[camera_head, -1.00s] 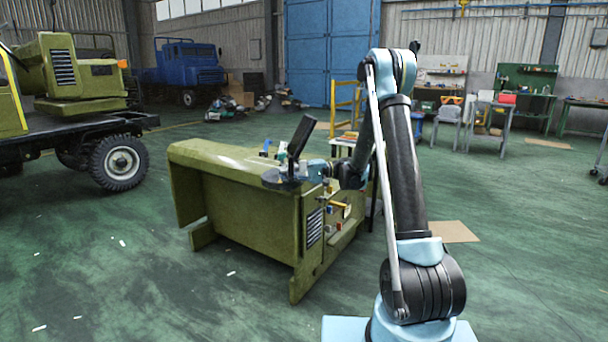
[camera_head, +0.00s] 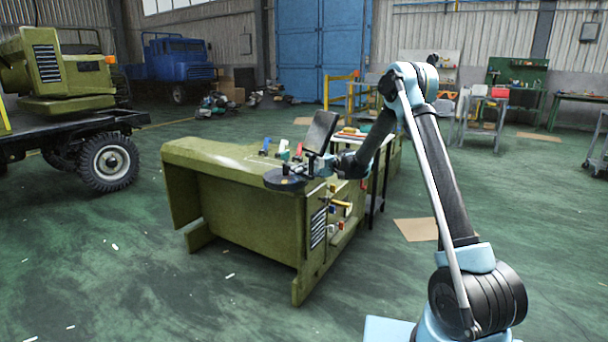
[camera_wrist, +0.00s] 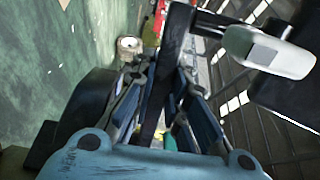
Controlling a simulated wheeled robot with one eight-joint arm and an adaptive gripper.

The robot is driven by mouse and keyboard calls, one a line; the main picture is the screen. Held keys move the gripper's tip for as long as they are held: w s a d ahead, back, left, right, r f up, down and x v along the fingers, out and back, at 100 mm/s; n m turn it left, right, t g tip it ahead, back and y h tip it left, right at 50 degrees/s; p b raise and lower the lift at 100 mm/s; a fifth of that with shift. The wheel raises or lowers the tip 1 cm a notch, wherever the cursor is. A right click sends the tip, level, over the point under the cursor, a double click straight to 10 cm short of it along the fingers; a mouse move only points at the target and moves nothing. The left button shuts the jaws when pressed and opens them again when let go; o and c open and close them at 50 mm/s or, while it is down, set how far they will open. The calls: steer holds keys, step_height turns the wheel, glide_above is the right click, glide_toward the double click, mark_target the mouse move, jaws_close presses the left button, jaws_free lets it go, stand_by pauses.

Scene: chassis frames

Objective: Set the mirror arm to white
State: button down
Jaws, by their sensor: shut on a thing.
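The mirror arm is a dark bar (camera_wrist: 172,55) that runs between my fingers in the wrist view. In the head view a flat dark mirror panel (camera_head: 322,130) stands tilted over the green chassis body. My gripper (camera_head: 320,165) is at the foot of this panel, and in the wrist view my gripper (camera_wrist: 162,95) is shut on the bar. Small coloured markers stand on the chassis top: a blue one (camera_head: 266,145), a white one (camera_head: 284,147) and a red one (camera_head: 299,151). Which marker the arm lines up with cannot be told.
The olive green chassis body (camera_head: 240,215) has knobs and levers (camera_head: 340,205) on its near right side. A black disc (camera_head: 284,180) sits on its top corner. A table (camera_head: 377,190) stands behind my forearm.

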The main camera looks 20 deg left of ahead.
steer(key=shift+f, duration=0.1)
steer(key=c, duration=1.8)
jaws_free()
steer(key=shift+w, duration=0.1)
steer(key=shift+c, duration=0.2)
